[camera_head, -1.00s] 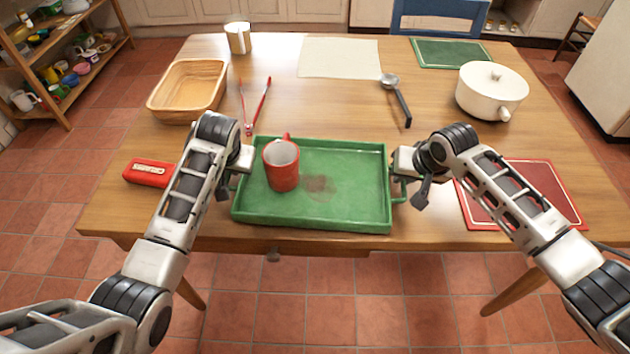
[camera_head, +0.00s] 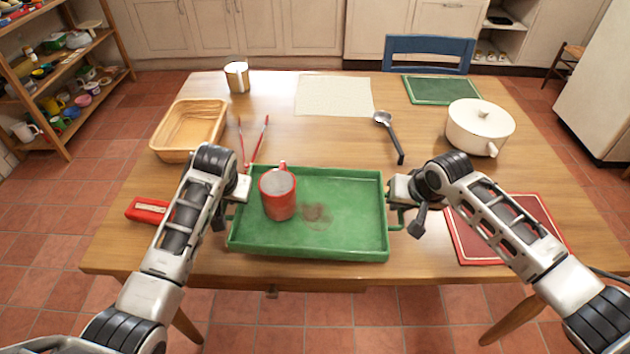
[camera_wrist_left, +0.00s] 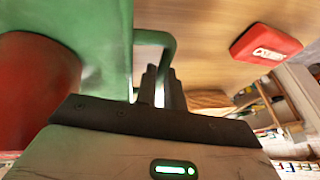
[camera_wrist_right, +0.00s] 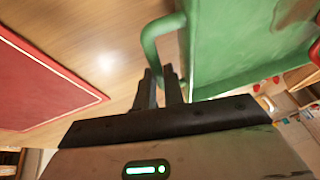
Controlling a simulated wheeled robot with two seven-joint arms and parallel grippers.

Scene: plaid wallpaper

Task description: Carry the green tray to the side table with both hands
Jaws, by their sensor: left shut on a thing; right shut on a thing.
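The green tray (camera_head: 350,235) is level at the front of the wooden table, between my two grippers. I cannot tell whether it touches the tabletop. A red mug (camera_head: 279,200) stands upright in its left part, next to a dark smudge on the tray floor. My left gripper (camera_head: 232,208) is shut on the tray's left handle; the left wrist view shows the fingers (camera_wrist_left: 158,85) at the green handle (camera_wrist_left: 171,48). My right gripper (camera_head: 397,205) is shut on the right handle; the right wrist view shows the fingers (camera_wrist_right: 161,88) at that handle (camera_wrist_right: 150,42). No side table is identifiable.
The table (camera_head: 330,145) also holds a red case (camera_head: 147,209), a wooden bowl (camera_head: 188,130), red tongs (camera_head: 258,140), a ladle (camera_head: 391,138), a white pot (camera_head: 480,127) and a red mat (camera_head: 500,232). A blue chair (camera_head: 428,52) stands behind; shelves (camera_head: 62,98) stand left.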

